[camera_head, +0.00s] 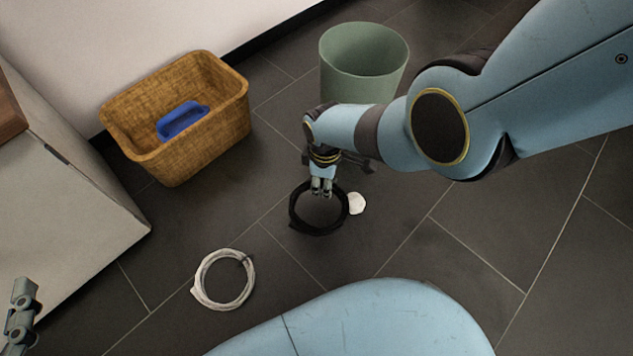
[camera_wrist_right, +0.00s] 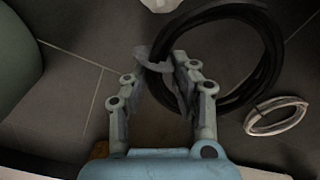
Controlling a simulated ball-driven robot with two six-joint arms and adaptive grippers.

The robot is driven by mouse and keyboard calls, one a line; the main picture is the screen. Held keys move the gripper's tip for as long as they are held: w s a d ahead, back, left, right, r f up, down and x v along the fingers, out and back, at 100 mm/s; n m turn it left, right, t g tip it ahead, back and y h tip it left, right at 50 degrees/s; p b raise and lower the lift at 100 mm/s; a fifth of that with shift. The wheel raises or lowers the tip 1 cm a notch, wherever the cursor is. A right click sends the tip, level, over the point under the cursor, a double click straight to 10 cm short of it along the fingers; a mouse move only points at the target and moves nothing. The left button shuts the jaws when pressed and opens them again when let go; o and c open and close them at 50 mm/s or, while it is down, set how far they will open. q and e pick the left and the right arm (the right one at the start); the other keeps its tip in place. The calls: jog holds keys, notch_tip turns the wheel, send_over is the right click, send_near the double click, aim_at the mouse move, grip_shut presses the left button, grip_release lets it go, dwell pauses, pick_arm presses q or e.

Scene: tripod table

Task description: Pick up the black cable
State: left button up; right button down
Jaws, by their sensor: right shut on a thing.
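The black cable (camera_head: 318,231) is a coiled ring above the dark tiled floor in the head view. It also shows in the right wrist view (camera_wrist_right: 272,50), with its near side between the fingers. My right gripper (camera_head: 321,190) points down at the coil's upper edge and is shut on the cable. In the right wrist view its fingertips (camera_wrist_right: 166,68) close around the cable strands. Whether the coil touches the floor I cannot tell. Part of my left gripper (camera_head: 20,312) shows at the lower left edge, far from the cable; its fingers are not clear.
A white cable coil (camera_head: 199,280) lies on the floor at lower left. A small white piece (camera_head: 357,203) is beside the black coil. A wicker basket (camera_head: 178,160) holds a blue item (camera_head: 182,121). A green bin (camera_head: 358,88) stands behind. A pale cabinet (camera_head: 60,200) is at left.

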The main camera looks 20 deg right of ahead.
jog(key=shift+s+d+r+p, duration=0.15)
jog(key=shift+d+r+p, duration=0.45)
jog(key=shift+d, duration=0.3)
pick_arm(q)
jog(key=shift+s+a+f+n+g+y+p, duration=0.2)
jog(key=shift+s+f+g+p, duration=0.4)
jog(key=shift+g, duration=0.8)
jog(key=shift+s+a+f+n+g+y+p, duration=0.1)
jog(key=shift+s+a+f+g+p, duration=0.2)
jog(key=shift+s+g+p, duration=0.8)
jog(key=shift+s+a+f+n+g+y+p, duration=0.15)
jog(key=shift+s+f+g, duration=0.35)
jog(key=shift+g, duration=1.2)
pick_arm(e)
jog(key=s+d+r, duration=0.1)
jog(key=d+r, duration=0.3)
jog(key=d, duration=0.2)
jog(key=shift+s+d, duration=0.3)
jog(key=shift+d, duration=0.05)
pick_arm(q)
jog(key=shift+w, duration=0.1)
pick_arm(e)
jog(key=shift+w+a, duration=0.1)
